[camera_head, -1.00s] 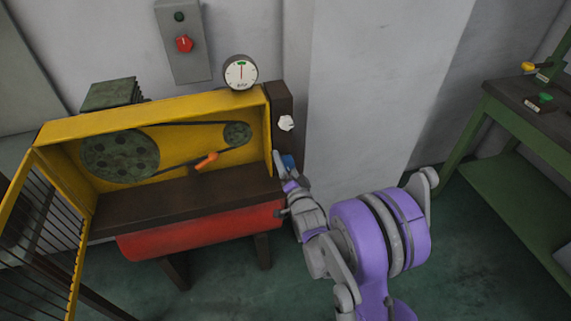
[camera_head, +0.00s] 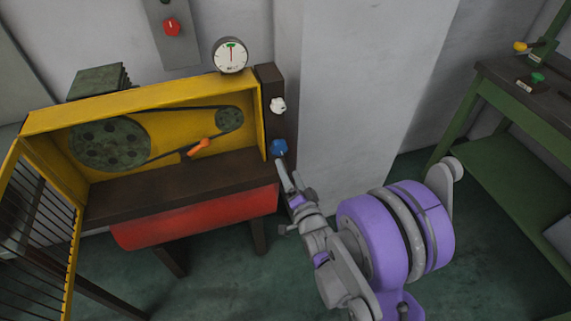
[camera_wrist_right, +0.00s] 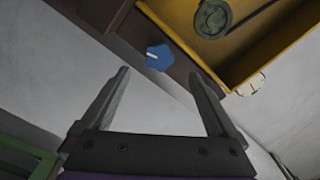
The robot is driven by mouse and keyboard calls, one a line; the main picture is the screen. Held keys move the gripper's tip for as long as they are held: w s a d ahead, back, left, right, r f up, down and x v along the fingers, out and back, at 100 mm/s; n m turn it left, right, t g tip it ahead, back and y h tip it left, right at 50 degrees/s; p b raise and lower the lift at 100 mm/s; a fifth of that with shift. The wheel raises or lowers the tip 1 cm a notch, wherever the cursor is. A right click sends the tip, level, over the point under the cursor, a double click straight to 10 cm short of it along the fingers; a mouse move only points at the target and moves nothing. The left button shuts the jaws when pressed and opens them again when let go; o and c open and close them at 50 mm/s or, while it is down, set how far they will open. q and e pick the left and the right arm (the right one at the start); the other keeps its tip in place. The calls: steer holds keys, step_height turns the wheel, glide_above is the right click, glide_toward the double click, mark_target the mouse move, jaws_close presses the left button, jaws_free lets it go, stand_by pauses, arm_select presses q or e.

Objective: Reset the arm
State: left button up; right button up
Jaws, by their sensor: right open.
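My right arm reaches in from the lower right of the head view. Its gripper (camera_head: 290,178) is open and empty, just below the blue knob (camera_head: 278,147) on the dark side panel of the yellow machine. In the right wrist view the open fingers (camera_wrist_right: 158,76) show with nothing between them. The blue knob (camera_wrist_right: 159,58) is beyond the fingertips there, apart from them. My left gripper is not in view.
The yellow machine housing (camera_head: 160,95) has its barred door open at left. A white knob (camera_head: 278,105) sits above the blue one. A gauge (camera_head: 231,56) stands on top. A green bench (camera_head: 500,95) is at right, with clear floor between.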

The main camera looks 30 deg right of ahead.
steer(key=shift+s, duration=0.15)
stand_by(0.4)
steer(key=s+a+f+n+g+y, duration=0.2)
steer(key=s+a+n+g, duration=0.45)
steer(key=s, duration=0.35)
steer(key=s+a+f+n+g+y, duration=0.2)
steer(key=s+a+n+g, duration=0.45)
steer(key=s, duration=0.45)
arm_select(q)
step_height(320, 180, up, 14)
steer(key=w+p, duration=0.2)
steer(key=p, duration=1)
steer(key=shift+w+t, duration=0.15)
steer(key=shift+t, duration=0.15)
arm_select(e)
step_height(320, 180, up, 14)
steer(key=w+t, duration=0.1)
steer(key=w, duration=0.1)
steer(key=shift+w+d+n, duration=0.3)
steer(key=shift+d, duration=0.05)
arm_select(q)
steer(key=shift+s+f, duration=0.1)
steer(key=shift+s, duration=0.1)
arm_select(e)
steer(key=shift+s+f, duration=0.1)
steer(key=shift+s, duration=0.05)
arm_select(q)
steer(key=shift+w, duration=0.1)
